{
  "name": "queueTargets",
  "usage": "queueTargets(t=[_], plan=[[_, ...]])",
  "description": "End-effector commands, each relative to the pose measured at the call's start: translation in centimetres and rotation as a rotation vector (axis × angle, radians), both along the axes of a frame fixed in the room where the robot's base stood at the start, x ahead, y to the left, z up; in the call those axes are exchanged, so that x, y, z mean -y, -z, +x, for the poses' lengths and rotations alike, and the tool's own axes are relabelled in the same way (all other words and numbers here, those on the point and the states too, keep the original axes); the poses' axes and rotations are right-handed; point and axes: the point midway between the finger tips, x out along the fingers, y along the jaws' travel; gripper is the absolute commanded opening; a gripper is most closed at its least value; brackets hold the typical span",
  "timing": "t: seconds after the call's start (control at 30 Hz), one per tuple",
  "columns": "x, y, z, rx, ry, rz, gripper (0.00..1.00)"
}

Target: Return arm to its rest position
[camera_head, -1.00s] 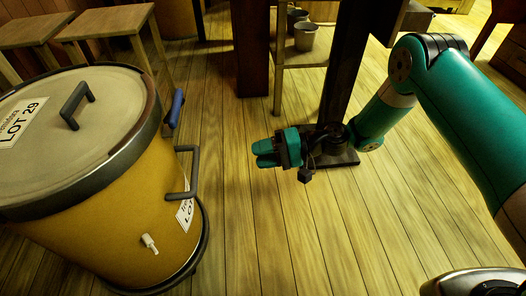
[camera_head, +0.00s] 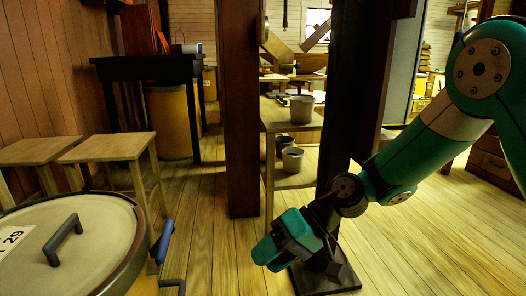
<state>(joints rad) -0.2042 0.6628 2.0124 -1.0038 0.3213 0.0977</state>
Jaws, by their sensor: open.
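My gripper (camera_head: 272,252) is at the end of my green arm, low in the middle of the picture. It hangs over the wooden floor in front of a dark post with a square foot. It points down and to the left, and nothing shows in its jaws. The arm reaches in from the right edge, bent at the elbow. A gap lies between the gripper and the yellow drum to its left.
The yellow drum (camera_head: 103,225) with a grey lid handle and a blue-handled part stands at lower left. Two wooden stools (camera_head: 108,147) stand behind it. A dark post (camera_head: 240,120) and a shelf with metal pots (camera_head: 301,109) stand beyond the gripper. Plank floor is clear at right.

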Motion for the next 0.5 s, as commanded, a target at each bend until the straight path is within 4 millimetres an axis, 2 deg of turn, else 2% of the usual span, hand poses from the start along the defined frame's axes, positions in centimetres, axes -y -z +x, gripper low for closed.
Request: queueTargets(t=[0.03, 0.2, 0.33, 0.5], plan=[[0.8, -2.1, -1.2, 0.044, -0.017, -0.044, 0.44], [4.3, -6.4, -5.9, 0.15, -0.052, -0.209, 0.44], [7.2, -8.4, -9.5, 0.21, -0.058, -0.319, 0.44], [10.3, -9.6, -13.3, 0.259, -0.053, -0.423, 0.44]])
